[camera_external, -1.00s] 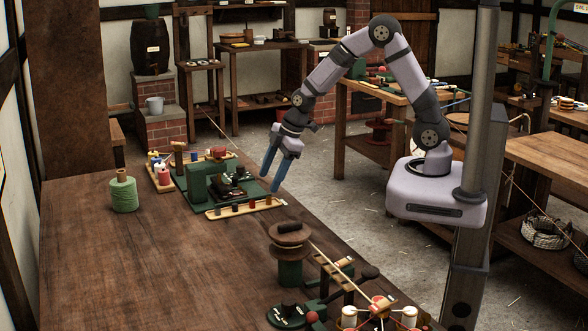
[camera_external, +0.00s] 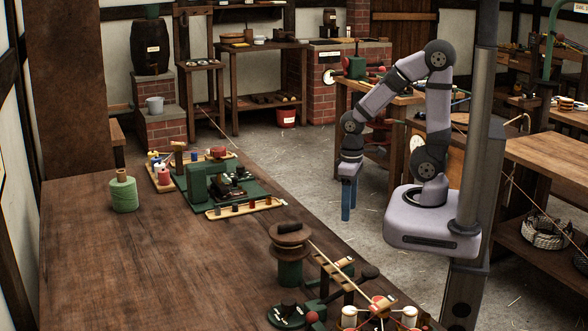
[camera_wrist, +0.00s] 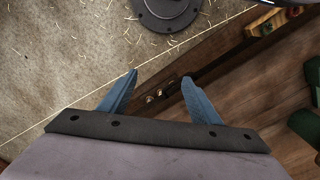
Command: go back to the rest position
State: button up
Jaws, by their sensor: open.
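My gripper (camera_external: 348,202) has blue fingers and hangs pointing down over the floor, to the right of the long wooden table (camera_external: 120,255) in the external view. My arm is folded back close to its base. In the wrist view the two blue fingers of my gripper (camera_wrist: 159,88) are spread apart with nothing between them. Below them are the table's edge and the straw-strewn floor (camera_wrist: 60,60).
A green machine (camera_external: 205,182), a rack of small pegs (camera_external: 245,207) and a green twine spool (camera_external: 123,193) stand on the table. A brown reel (camera_external: 290,237) stands nearer. A wooden bench (camera_external: 550,150) is at the right. The floor around the gripper is clear.

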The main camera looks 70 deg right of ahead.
notch_tip(320, 180, up, 8)
jog(key=p, duration=0.6)
jog(key=shift+p, duration=0.35)
dwell(0.3)
